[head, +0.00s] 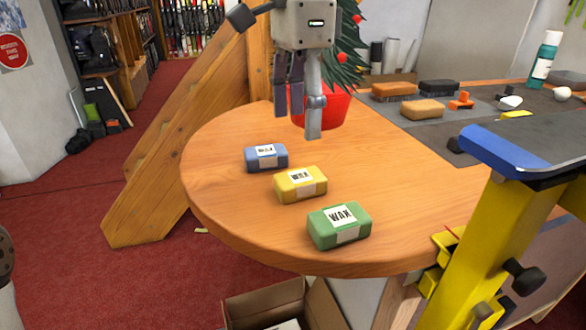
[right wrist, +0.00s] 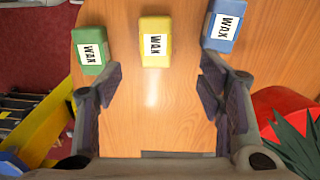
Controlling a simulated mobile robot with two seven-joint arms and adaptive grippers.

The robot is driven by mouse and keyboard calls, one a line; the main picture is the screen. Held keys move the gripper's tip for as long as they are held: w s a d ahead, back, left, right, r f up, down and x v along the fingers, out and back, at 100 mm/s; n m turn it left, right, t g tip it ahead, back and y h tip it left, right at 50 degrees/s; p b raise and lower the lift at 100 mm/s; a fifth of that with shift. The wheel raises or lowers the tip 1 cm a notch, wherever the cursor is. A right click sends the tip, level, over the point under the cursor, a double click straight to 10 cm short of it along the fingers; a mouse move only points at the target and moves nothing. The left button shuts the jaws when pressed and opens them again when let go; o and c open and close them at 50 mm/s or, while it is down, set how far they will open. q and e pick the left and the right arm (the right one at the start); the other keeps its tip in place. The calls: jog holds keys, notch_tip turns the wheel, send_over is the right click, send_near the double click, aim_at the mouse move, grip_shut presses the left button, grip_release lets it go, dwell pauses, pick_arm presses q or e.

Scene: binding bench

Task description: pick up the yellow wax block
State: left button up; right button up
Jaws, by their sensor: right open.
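The yellow wax block (head: 300,184) lies on the round wooden table between the blue wax block (head: 266,158) and the green wax block (head: 339,224). In the right wrist view the yellow block (right wrist: 155,42) sits at the top centre, beyond the fingertips, with the green block (right wrist: 90,50) to its left and the blue block (right wrist: 224,24) to its right. My right gripper (head: 299,108) hangs above the back of the table, apart from the blocks. In the wrist view my right gripper (right wrist: 160,80) is open with nothing between its fingers. My left gripper is not in view.
The wooden table (head: 400,200) is clear around the blocks. A red pot (head: 325,106) with a plant stands behind the gripper. A yellow stand with a blue top (head: 520,150) rises at the right. A cardboard box (head: 275,305) is below the front edge.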

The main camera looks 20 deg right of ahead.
aim_at(300, 176)
jog(key=f, duration=0.6)
jog(key=s+f, duration=0.1)
jog(key=f, duration=0.2)
jog(key=shift+w+f, duration=0.15)
jog(key=shift+f, duration=0.05)
jog(key=c, duration=1.3)
